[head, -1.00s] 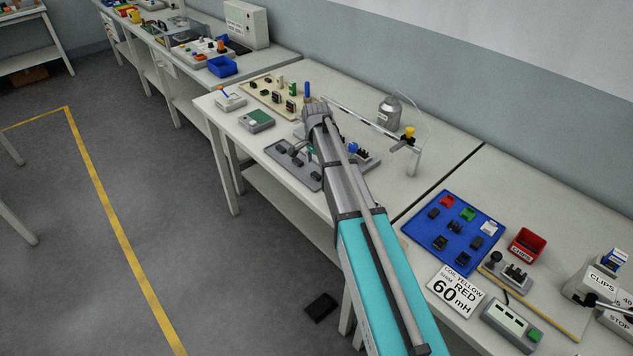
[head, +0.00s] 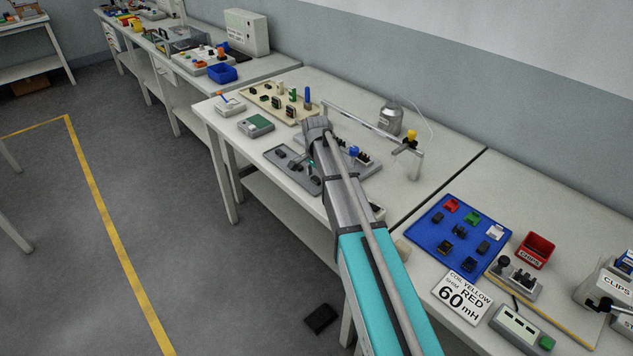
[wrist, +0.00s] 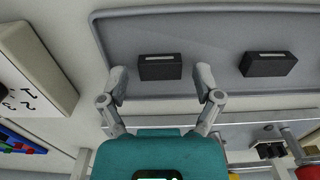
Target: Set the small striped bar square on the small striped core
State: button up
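A dark bar with a pale stripe (wrist: 160,67) lies on a grey tray (wrist: 210,20) in the wrist view. A second striped dark bar (wrist: 268,64) lies to its right. My gripper (wrist: 161,82) is open and empty, with one fingertip on each side of the first bar in the picture; the height gap is unclear. In the head view the grey tray (head: 280,155) holds several dark pieces, and my arm hides part of it and the fingertips. I cannot tell which piece is the small striped core.
A beige board (head: 258,98) with upright parts stands behind the tray. A white rail stand (head: 365,120) and a metal canister (head: 389,118) are at the back right. A blue tray (head: 433,215) of parts lies on the nearer bench.

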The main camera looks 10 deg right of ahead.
aim_at(316, 179)
jog(key=c, duration=1)
jog(key=shift+r+p, duration=2.5)
notch_tip(316, 179, up, 16)
jog(key=p, duration=1.5)
jog(key=shift+f+p, duration=0.25)
jog(key=shift+p, duration=0.05)
jog(key=shift+a, duration=0.1)
